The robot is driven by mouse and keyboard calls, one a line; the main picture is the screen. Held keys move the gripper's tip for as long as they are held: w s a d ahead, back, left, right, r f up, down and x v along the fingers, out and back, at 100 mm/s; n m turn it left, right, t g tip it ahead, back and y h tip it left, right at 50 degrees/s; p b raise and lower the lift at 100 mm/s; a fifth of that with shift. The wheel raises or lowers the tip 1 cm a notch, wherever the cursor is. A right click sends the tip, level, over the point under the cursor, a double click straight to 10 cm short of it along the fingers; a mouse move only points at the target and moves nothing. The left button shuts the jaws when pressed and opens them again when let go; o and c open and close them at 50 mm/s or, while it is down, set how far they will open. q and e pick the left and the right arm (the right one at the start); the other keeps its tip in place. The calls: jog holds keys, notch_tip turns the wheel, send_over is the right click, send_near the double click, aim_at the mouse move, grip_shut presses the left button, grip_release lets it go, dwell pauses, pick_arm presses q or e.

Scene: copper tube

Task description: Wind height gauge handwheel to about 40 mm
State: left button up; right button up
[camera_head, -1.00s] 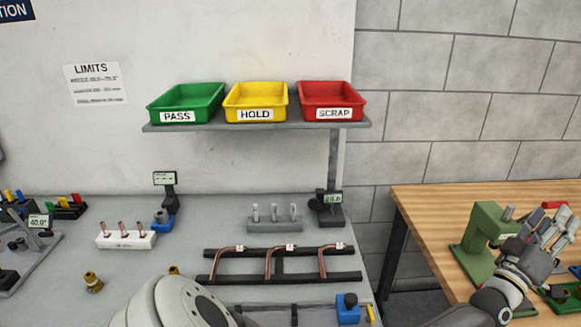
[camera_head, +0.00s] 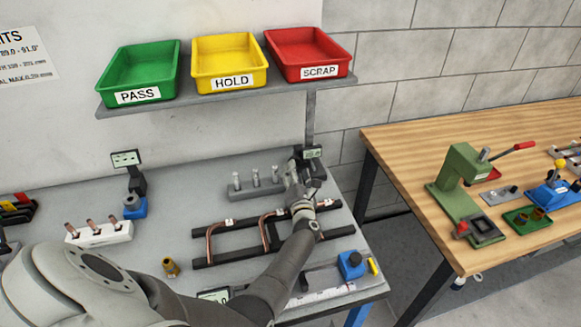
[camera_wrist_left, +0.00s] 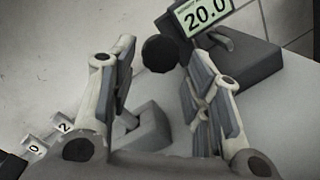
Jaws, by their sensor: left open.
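The height gauge (camera_head: 312,153) is dark, with a lit display, at the back right of the grey bench. My left gripper (camera_head: 293,180) is in front of it and hides part of it. In the left wrist view the display (camera_wrist_left: 203,14) reads 20.0. The black round handwheel (camera_wrist_left: 161,53) is below and left of the display. It shows just beyond the gap between the spread fingers of my left gripper (camera_wrist_left: 158,68). The gripper is open and empty; I cannot tell whether either finger touches the wheel. My right gripper does not show.
A pin rack (camera_head: 256,187) stands left of my gripper. A shelf (camera_head: 225,95) with green, yellow and red trays is above. A wooden bench (camera_head: 405,150) with a green press (camera_head: 462,180) is right, across a gap.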

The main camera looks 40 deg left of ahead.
pick_arm(q)
jog(key=x, duration=0.1)
jog(key=b+x, duration=0.1)
jog(key=x, duration=0.1)
jog(key=shift+w+a+f, duration=0.2)
jog(key=shift+w+r, duration=0.1)
jog(key=shift+w, duration=0.05)
jog(key=shift+a, duration=0.1)
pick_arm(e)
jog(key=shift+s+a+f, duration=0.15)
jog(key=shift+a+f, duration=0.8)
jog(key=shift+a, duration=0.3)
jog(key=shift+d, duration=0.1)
pick_arm(q)
jog(key=c, duration=0.7)
jog(key=shift+c, duration=0.2)
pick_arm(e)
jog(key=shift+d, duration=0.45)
pick_arm(q)
jog(key=shift+r, duration=0.1)
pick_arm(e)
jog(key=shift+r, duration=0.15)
